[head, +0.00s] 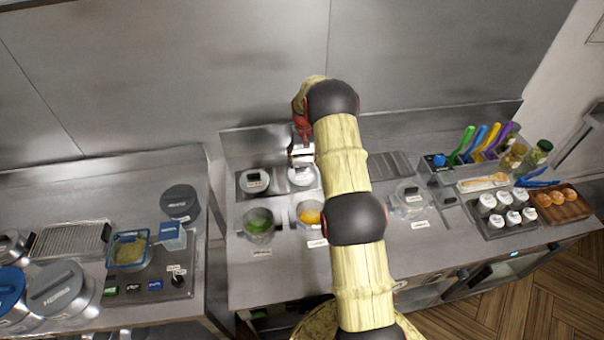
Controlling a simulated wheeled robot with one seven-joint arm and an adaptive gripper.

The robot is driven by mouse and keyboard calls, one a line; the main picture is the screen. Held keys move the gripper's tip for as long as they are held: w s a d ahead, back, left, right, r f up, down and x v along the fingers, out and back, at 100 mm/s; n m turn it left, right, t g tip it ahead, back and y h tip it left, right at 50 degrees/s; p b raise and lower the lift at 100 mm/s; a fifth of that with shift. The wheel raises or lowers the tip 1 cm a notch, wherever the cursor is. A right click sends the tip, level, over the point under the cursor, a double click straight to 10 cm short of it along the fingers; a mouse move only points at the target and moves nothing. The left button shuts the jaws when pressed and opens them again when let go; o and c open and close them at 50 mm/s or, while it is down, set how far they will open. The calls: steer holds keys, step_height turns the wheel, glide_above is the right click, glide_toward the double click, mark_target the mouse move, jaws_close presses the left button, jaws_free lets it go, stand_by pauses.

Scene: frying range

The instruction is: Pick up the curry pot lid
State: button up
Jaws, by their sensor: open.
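Two round pale lids with dark handles lie on a dark mat at the back of the middle counter: a left lid (254,182) and a right lid (303,177). In front of them stand a pot with green contents (259,222) and a pot with orange-yellow contents (309,213), partly behind my arm. The labels are too small to read, so I cannot tell which lid is the curry one. My gripper (302,160) points down just above the right lid, open. The lid's handle and any contact are hard to make out.
To the right are a clear lidded container (411,195), white-capped jars (502,208), coloured-handled utensils (480,142) and a wooden tray (557,204). A gap separates the left counter (130,175), which holds large lidded pots. A steel wall stands close behind the lids.

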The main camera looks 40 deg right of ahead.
mark_target(302, 169)
steer(key=shift+w+a+f+p, duration=0.1)
steer(key=shift+w+f+p, duration=0.15)
steer(key=shift+f, duration=1.15)
steer(key=shift+w+f+p, duration=0.1)
steer(key=shift+f+p, duration=0.15)
steer(key=shift+f, duration=1.15)
steer(key=shift+c, duration=1.1)
steer(key=c, duration=1.1)
steer(key=shift+r, duration=0.1)
